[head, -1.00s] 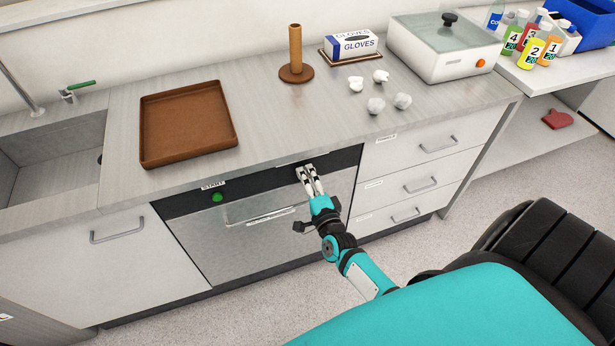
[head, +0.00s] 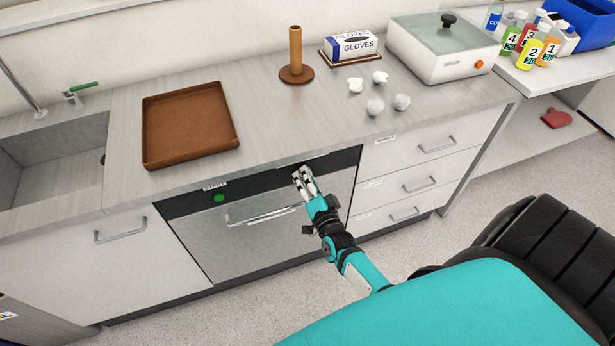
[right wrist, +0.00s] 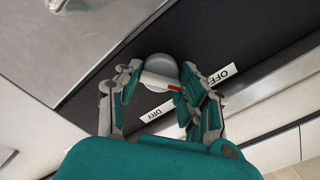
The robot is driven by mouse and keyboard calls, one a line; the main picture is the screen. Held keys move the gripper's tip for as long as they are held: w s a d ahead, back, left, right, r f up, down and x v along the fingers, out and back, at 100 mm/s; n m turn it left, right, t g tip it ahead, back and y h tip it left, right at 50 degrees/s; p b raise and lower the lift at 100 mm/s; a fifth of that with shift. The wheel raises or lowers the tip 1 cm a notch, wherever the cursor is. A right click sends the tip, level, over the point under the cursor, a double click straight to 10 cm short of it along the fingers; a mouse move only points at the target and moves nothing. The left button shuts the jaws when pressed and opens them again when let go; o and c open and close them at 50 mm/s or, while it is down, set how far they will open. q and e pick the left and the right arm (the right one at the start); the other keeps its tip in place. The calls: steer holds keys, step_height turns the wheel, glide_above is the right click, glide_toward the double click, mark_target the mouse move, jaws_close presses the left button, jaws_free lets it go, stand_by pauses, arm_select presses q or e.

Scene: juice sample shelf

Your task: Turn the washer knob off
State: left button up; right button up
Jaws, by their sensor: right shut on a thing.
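The washer is the built-in appliance with a steel front (head: 240,240) and a dark panel strip (head: 255,182) under the counter. Its knob (right wrist: 158,66) is round and pale with a raised bar grip and a red mark in the right wrist view. A DRY label (right wrist: 157,111) and an OFF label (right wrist: 222,73) are on the panel beside it; the red mark lies between them. My right gripper (head: 301,171) is at the panel's right part, its fingers on both sides of the knob and shut on it. In the head view the gripper hides the knob. My left gripper is out of view.
A green START button (head: 219,198) and a door handle (head: 260,216) are on the washer. Drawers (head: 420,165) are to the right. A brown tray (head: 190,125), a brown post (head: 296,50), a glove box (head: 350,47) and crumpled white pieces (head: 375,106) are on the counter.

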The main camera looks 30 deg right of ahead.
steer(key=shift+f, duration=0.1)
steer(key=o, duration=1.2)
steer(key=shift+s+a, duration=0.1)
steer(key=shift+s, duration=0.2)
steer(key=v, duration=1.1)
steer(key=shift+s, duration=0.2)
